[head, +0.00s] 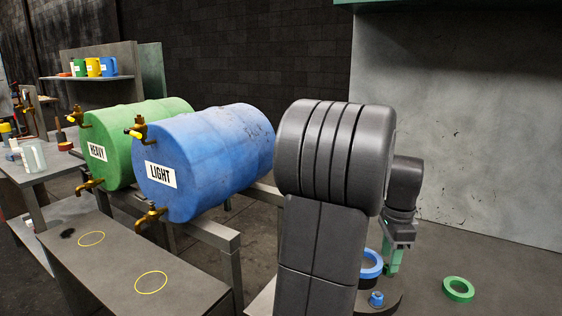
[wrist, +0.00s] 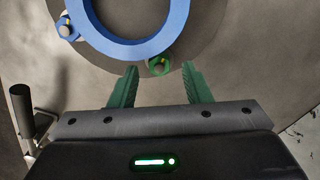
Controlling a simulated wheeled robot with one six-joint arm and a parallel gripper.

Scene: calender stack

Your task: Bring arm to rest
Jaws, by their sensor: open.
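My gripper (wrist: 160,72) is open, its two green fingers apart in the wrist view. A small green knob (wrist: 159,66) shows between the fingertips; I cannot tell how far beyond them it lies. It sits at the edge of a grey round plate (wrist: 218,40). A blue ring (wrist: 125,48) lies on this plate, with a blue knob (wrist: 68,29) beside it. In the head view my gripper (head: 391,268) points down just right of the blue ring (head: 372,270). My dark arm hides part of the plate and the bench there.
A loose green ring (head: 459,289) lies on the grey bench (head: 430,303) to the right. A blue LIGHT drum (head: 215,150) and a green HEAVY drum (head: 120,150) lie on a rack at left. A dark upright handle (wrist: 22,110) stands left of my gripper in the wrist view.

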